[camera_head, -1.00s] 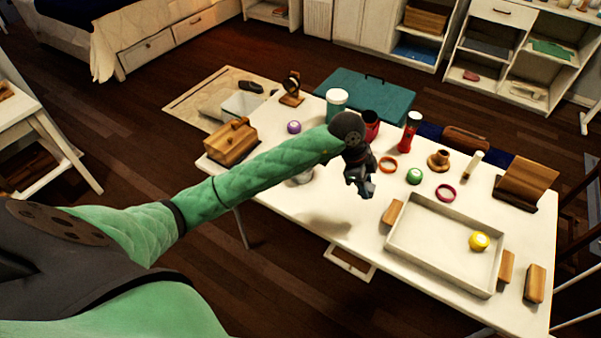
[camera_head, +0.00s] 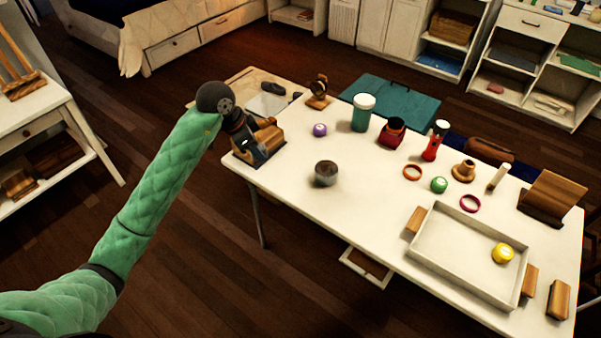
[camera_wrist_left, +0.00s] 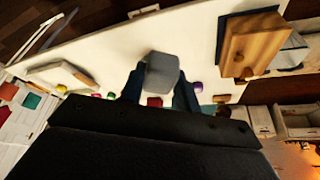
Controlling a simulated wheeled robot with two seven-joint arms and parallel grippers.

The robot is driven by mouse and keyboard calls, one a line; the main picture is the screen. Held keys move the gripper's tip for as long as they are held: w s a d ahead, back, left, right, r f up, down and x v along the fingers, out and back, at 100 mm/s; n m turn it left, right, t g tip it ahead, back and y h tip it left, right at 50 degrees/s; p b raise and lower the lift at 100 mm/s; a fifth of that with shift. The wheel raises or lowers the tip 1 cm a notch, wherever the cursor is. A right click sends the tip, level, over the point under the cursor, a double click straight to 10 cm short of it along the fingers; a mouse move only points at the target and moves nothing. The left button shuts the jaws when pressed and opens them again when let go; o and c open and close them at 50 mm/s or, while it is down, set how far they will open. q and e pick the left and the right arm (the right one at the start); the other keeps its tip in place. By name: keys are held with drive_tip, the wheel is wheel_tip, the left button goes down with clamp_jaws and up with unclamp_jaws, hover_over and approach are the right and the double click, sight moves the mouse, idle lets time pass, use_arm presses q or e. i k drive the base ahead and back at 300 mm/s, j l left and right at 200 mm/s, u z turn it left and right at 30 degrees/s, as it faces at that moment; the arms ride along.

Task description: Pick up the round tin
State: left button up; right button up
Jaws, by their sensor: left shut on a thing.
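A round tin (camera_head: 326,173) with a dark top and a paler, silvery side stands upright on the near left part of the white table (camera_head: 290,200). My left gripper (camera_head: 258,150) is left of the tin and apart from it, in front of a wooden box. In the left wrist view my left gripper (camera_wrist_left: 160,85) is shut on a small grey block-like thing (camera_wrist_left: 161,72). This grey thing is hard to make out in the head view. I cannot pick out the tin for certain in the wrist view. My right gripper is not in view.
The wooden box (camera_head: 268,134) is partly hidden by my gripper. Behind the tin are a purple piece (camera_head: 320,130), a teal jar (camera_head: 363,113) and a red pot (camera_head: 392,132). A white tray (camera_head: 455,285) with a yellow piece lies right. Bare table surrounds the tin.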

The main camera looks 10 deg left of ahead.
sight(326, 171)
drive_tip(key=i+j+z, duration=0.2)
drive_tip(key=j, duration=0.15)
drive_tip(key=i+j+z, duration=0.45)
drive_tip(key=j, duration=0.25)
drive_tip(key=k, duration=0.1)
